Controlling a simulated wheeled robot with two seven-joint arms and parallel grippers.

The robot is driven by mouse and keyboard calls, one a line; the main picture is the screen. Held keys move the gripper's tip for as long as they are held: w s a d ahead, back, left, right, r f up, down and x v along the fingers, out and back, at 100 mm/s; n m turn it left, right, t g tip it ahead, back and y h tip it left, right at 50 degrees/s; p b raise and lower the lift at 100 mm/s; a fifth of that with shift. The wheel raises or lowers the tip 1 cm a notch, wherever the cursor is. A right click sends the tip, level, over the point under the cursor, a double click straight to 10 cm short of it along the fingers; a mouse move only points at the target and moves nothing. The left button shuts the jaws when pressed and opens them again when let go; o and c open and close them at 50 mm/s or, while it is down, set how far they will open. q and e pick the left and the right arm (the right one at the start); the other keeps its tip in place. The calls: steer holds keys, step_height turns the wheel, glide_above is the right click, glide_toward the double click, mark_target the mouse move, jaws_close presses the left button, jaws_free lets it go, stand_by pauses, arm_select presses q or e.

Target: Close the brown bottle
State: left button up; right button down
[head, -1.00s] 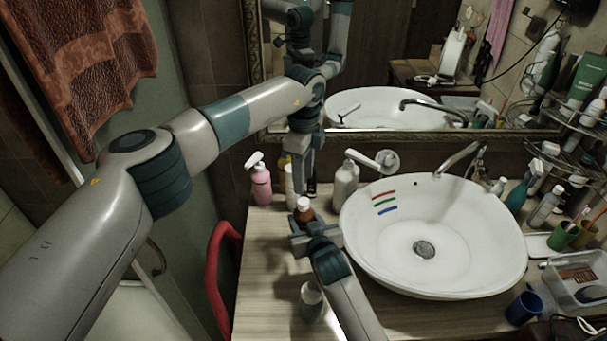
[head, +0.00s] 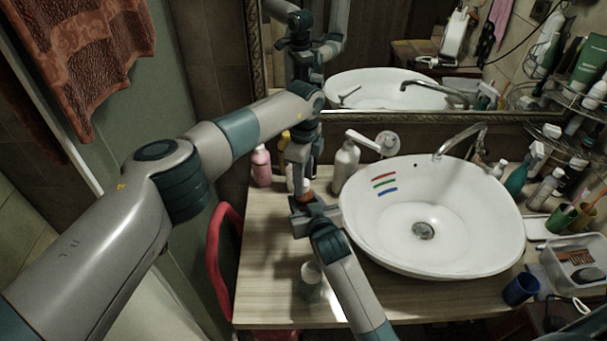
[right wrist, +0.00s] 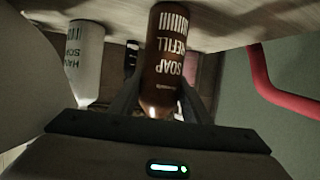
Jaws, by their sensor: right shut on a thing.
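The brown bottle (right wrist: 166,55) stands upright on the counter, with "SOAP REFILL" on its label in the right wrist view. My right gripper (right wrist: 158,100) is shut on it, a finger on each side. In the head view a small brown part of the bottle (head: 307,196) shows between my two grippers. My left gripper (head: 299,178) points down from above, right over the top of the bottle. It hides the bottle's top, so I cannot tell whether a cap is on it or in the fingers. The left fingers' opening is not clear.
The white basin (head: 450,235) is close to the right. A pink bottle (head: 261,165) and a white pump bottle (head: 346,165) stand behind. A pale cup (head: 311,275) is on the counter in front. A red curved bar (head: 217,260) runs along the left edge.

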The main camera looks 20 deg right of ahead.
arm_select(q)
steer(key=shift+c, duration=0.6)
jaws_close()
